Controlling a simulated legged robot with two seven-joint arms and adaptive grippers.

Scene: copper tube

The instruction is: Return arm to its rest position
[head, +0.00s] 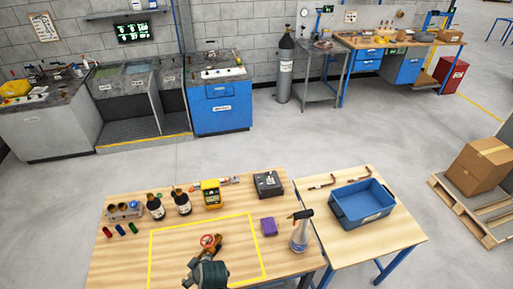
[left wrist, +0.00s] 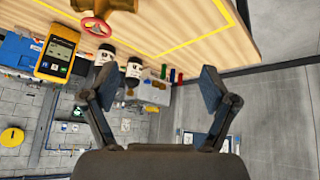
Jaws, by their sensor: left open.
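My left gripper (left wrist: 157,88) shows in the left wrist view. Its two dark fingers are wide apart with nothing between them. Beyond them are the wooden workbench (left wrist: 250,50), seen tilted, and the grey floor. A brass valve with a red handwheel (head: 210,242) sits inside the yellow outline on the bench in the head view. It also shows, cut off, at the top of the left wrist view (left wrist: 97,26). Two bent copper tubes (head: 320,182) (head: 358,175) lie behind the blue bin. My right gripper is in neither view.
A blue bin (head: 361,205) is on the right table.

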